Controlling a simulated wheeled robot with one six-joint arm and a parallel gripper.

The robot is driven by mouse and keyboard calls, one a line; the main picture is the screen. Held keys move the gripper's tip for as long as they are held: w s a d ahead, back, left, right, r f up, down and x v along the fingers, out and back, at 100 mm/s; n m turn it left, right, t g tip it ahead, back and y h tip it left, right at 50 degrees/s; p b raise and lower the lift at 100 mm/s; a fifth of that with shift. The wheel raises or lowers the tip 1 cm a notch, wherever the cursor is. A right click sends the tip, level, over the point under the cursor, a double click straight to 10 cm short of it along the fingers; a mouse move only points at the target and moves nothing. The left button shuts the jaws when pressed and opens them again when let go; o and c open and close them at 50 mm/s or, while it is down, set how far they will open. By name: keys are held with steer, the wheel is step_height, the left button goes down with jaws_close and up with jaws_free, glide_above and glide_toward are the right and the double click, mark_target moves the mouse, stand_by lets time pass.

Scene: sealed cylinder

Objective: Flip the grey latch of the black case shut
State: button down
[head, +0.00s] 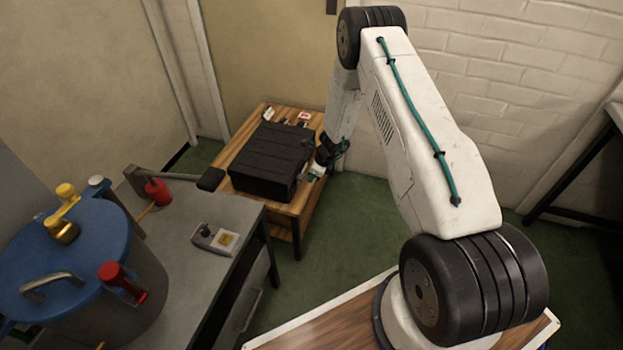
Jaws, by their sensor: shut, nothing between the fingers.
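The black case (270,158) lies with its lid down on a low wooden table (246,125) near the back wall. Its grey latch cannot be made out in the head view; the right side of the case is partly hidden by my arm's end. My gripper (317,172) is at the right side of the case, close to its edge. It is small here, and I cannot tell whether it touches the case. Its fingers are shut with nothing visible between them.
Small red and white items (304,115) lie on the wooden table behind the case. A grey workbench (180,255) at left holds a control box (214,238). A large cylinder with a blue lid (62,255) stands at far left. Green floor (345,225) is clear right of the table.

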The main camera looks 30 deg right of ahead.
steer(key=shift+s+r, duration=0.1)
stand_by(0.3)
step_height(320, 180, up, 10)
steer(key=shift+s+d+f, duration=0.2)
steer(key=shift+f, duration=0.05)
stand_by(0.3)
stand_by(0.4)
